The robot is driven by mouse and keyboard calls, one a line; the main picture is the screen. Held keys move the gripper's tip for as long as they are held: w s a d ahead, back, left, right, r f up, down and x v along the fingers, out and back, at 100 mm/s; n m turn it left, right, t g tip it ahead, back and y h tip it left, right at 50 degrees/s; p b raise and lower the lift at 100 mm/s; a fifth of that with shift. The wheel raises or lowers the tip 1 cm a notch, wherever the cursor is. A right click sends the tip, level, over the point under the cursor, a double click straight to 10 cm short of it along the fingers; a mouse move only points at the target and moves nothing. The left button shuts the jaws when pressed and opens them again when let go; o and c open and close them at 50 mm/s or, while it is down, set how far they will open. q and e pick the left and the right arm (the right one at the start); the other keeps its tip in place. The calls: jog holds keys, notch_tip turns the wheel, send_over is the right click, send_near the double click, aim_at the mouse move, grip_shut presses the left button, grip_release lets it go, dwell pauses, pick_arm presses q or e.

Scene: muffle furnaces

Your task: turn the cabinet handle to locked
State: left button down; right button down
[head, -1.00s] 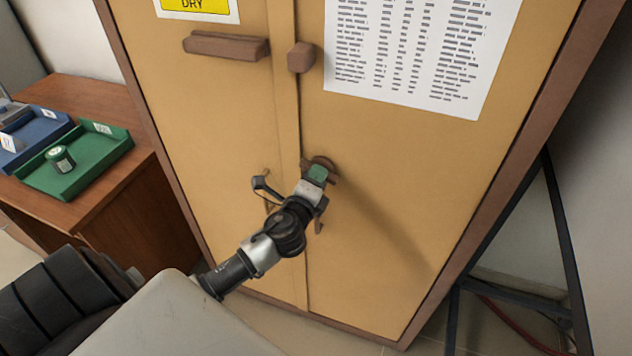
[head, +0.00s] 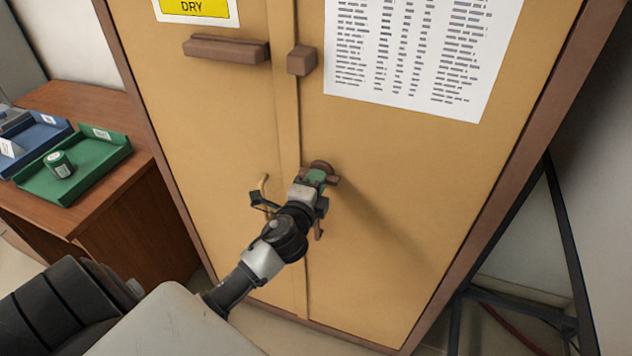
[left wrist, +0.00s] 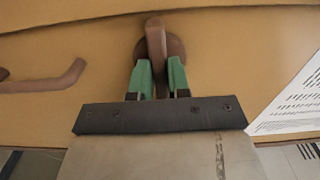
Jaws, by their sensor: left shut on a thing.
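The tan cabinet (head: 390,210) fills the middle of the head view, with its two doors closed. Its brown turn handle (head: 325,166) sits on a round base on the right door, near the seam, partly hidden by my gripper. In the left wrist view, the handle (left wrist: 155,42) is a brown bar standing between the fingers. My left gripper (head: 316,178) has green fingers, shut on the handle from both sides; the fingers also show in the left wrist view (left wrist: 160,75). My right gripper is not in view.
Slim pull handles flank the seam; the left one (head: 264,186) is close to my wrist. A brown bar (head: 226,48) and block (head: 301,60) are higher up. A desk (head: 140,205) with a green tray (head: 100,152) stands left. A black frame (head: 562,240) stands right.

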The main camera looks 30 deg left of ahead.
pick_arm(q)
jog(key=c, duration=1.1)
grip_release()
jog(key=b+v, duration=0.2)
jog(key=v, duration=0.8)
jog(key=shift+s, duration=0.4)
jog(key=shift+f, duration=0.1)
